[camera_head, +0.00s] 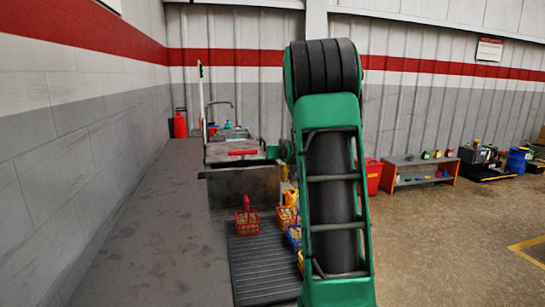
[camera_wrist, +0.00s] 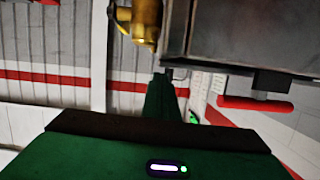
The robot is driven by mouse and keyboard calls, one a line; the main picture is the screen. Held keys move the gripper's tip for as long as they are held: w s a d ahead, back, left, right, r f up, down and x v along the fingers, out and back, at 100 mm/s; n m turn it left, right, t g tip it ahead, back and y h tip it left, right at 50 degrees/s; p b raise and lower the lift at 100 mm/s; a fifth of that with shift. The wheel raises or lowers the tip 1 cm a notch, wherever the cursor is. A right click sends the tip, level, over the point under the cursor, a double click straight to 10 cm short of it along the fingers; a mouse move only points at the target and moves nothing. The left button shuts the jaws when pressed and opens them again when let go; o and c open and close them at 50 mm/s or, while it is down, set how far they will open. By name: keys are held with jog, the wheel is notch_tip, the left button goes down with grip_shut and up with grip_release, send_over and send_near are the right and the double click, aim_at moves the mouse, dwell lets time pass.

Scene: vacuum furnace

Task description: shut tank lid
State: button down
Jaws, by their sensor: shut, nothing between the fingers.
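The tank (camera_head: 243,188) is a grey metal box on the left side of the room in the head view. Its lid (camera_head: 222,156) carries a red bar handle (camera_head: 242,152). I cannot tell from this angle whether the lid lies fully down. In the wrist view, which is upside down, the dark tank wall fills the upper right and the red handle (camera_wrist: 255,103) stands off its edge on a dark bracket. My gripper (camera_wrist: 163,82) is shut and empty, left of the handle in that picture and apart from it.
Red, yellow and blue baskets (camera_head: 247,219) stand in front of the tank by a black ribbed mat (camera_head: 258,262). A brass fitting (camera_wrist: 146,22) is close by in the wrist view. A low shelf (camera_head: 418,172) stands right. Floor at right is mostly clear.

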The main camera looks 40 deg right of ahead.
notch_tip(320, 180, up, 3)
jog(key=shift+a+f, duration=0.1)
jog(key=shift+f, duration=0.05)
jog(key=v, duration=1)
jog(key=s+a+f+g+y, duration=0.5)
jog(key=s+a+f+g, duration=0.1)
jog(key=s+a+f, duration=0.9)
jog(key=s+a+f+g+y, duration=0.1)
jog(key=s+a+f+g, duration=0.1)
jog(key=s+a, duration=0.4)
jog(key=s+a+f+g+y, duration=0.2)
jog(key=s+a+g, duration=0.3)
jog(key=s, duration=0.8)
jog(key=shift+s+a, duration=0.25)
jog(key=shift+a, duration=1)
